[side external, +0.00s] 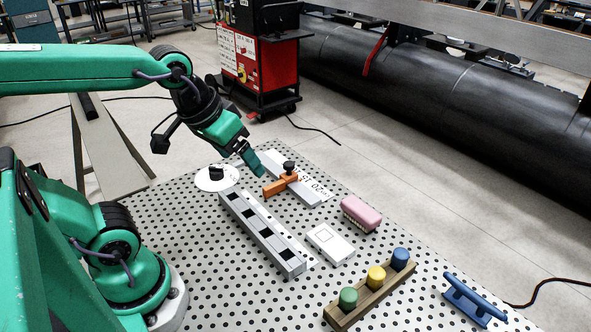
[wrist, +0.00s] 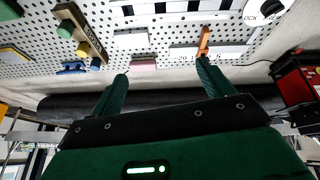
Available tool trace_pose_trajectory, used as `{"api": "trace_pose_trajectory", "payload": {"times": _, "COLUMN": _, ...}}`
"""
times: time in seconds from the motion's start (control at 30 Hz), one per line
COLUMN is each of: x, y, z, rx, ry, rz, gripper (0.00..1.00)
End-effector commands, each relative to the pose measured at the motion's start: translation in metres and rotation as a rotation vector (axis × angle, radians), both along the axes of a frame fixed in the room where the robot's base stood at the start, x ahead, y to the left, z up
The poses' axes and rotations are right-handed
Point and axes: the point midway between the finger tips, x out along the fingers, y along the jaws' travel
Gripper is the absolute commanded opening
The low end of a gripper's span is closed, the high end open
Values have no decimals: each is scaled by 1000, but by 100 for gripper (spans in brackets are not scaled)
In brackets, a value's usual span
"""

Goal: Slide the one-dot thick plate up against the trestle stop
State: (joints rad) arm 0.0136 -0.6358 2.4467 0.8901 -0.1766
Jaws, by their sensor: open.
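No dot mark is readable on any plate, so I cannot tell which is the one-dot thick plate. A grey flat plate (side external: 305,184) lies on the perforated table, with a number scale along its edge. An orange bar (side external: 282,184) with a black knob sits across it; whether this is the trestle stop is unclear. The bar also shows in the wrist view (wrist: 204,42). A white plate (side external: 330,245) with a square outline lies nearer the camera. My gripper (side external: 252,163) is open and empty above the table, beside the orange bar; its fingers (wrist: 162,68) are apart in the wrist view.
A long grey rail (side external: 262,232) with black squares lies left of the white plate. A white disc (side external: 217,178) with a black knob is behind it. A pink block (side external: 361,214), a wooden rack (side external: 345,310) with coloured cylinders and a blue cleat (side external: 473,299) are right.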

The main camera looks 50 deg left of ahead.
Motion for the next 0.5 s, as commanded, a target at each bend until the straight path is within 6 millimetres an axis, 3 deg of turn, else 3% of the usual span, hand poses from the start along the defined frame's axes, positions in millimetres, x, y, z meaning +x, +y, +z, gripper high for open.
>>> {"api": "trace_pose_trajectory", "payload": {"times": 0.5, "x": 56, "y": -12, "z": -24, "rx": -161, "ry": 140, "rz": 388, "gripper": 80}}
